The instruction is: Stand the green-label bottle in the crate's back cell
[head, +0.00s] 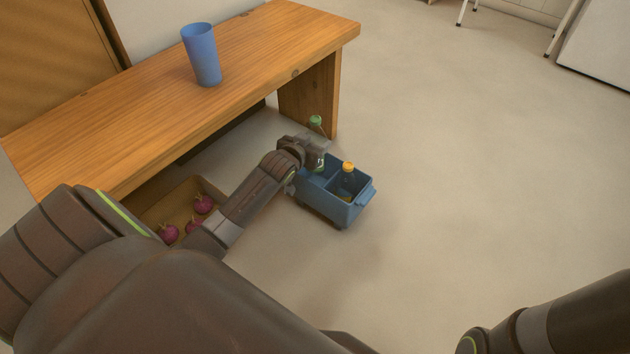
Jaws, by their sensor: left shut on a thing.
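The blue crate (345,207) stands on the floor beside the wooden bench's right end. A bottle with a yellow-orange cap (348,180) stands in its near right cell. My left gripper (317,150) is at the crate's far side, shut on a clear bottle with a green cap (316,121). That bottle looks roughly upright, with its lower part at or over the crate's back cell. The gripper hides its middle, and I cannot tell whether its base touches the cell floor. My right arm shows at the lower right, but its gripper is out of view.
A blue cup (201,54) stands on the wooden bench (130,105). A tan box (180,198) with several dark red onions (203,204) sits under my left arm. The floor right of the crate is clear. A white cabinet (600,45) stands at the far right.

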